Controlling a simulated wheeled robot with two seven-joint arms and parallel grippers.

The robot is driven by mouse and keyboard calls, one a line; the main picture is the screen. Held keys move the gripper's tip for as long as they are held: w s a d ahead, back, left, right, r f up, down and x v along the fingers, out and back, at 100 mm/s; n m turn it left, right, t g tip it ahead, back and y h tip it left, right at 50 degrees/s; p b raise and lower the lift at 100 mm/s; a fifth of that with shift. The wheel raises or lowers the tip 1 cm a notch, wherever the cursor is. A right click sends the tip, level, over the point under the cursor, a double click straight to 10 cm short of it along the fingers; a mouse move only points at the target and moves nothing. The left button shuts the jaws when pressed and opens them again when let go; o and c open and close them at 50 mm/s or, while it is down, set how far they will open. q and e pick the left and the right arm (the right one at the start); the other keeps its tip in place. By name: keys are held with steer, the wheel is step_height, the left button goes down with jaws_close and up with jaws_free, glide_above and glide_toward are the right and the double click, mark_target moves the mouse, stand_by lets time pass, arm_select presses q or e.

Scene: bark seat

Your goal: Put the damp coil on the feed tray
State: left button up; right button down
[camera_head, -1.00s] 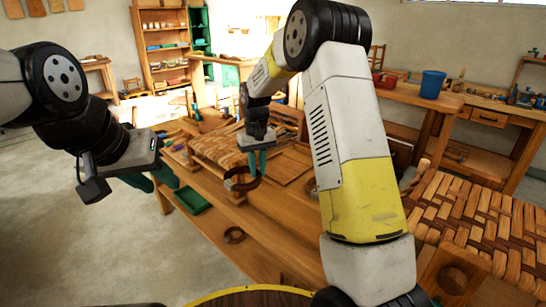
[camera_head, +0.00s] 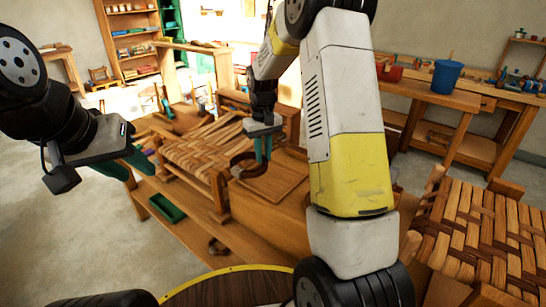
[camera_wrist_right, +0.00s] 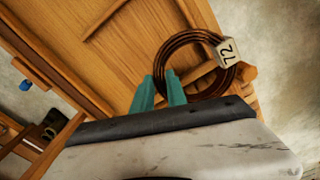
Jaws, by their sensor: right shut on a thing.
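My right gripper (camera_head: 262,150) is shut on a dark brown coil (camera_head: 241,168), which hangs from its teal fingertips. In the right wrist view the coil (camera_wrist_right: 174,52) is a ring of several strands with a pale tag marked 72, and the fingers (camera_wrist_right: 160,92) grip its near edge. A flat wooden tray (camera_head: 283,186) with a low rim lies on the bench, below and beside the coil. The coil appears held above the tray's far left part; I cannot tell the gap. My left gripper (camera_head: 130,165) is empty, its teal fingers apart, left of the bench.
A woven seat (camera_head: 200,150) stands left of the tray on the bench. A green bin (camera_head: 167,208) and another brown ring (camera_head: 217,247) are on the lower shelf. A larger woven seat (camera_head: 480,225) is at right. A blue bucket (camera_head: 446,76) stands on the back bench.

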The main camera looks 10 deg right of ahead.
glide_above(286, 175)
steer(key=a, duration=0.1)
steer(key=shift+w+f, duration=0.25)
steer(key=shift+w, duration=0.05)
steer(key=shift+s+d+f, duration=0.1)
steer(key=shift+d+f, duration=0.15)
steer(key=shift+f, duration=0.65)
steer(key=shift+s+d+f, duration=0.1)
steer(key=shift+d+f, duration=0.15)
steer(key=shift+f, duration=0.65)
steer(key=shift+f, duration=0.1)
steer(key=c, duration=1.3)
jaws_free()
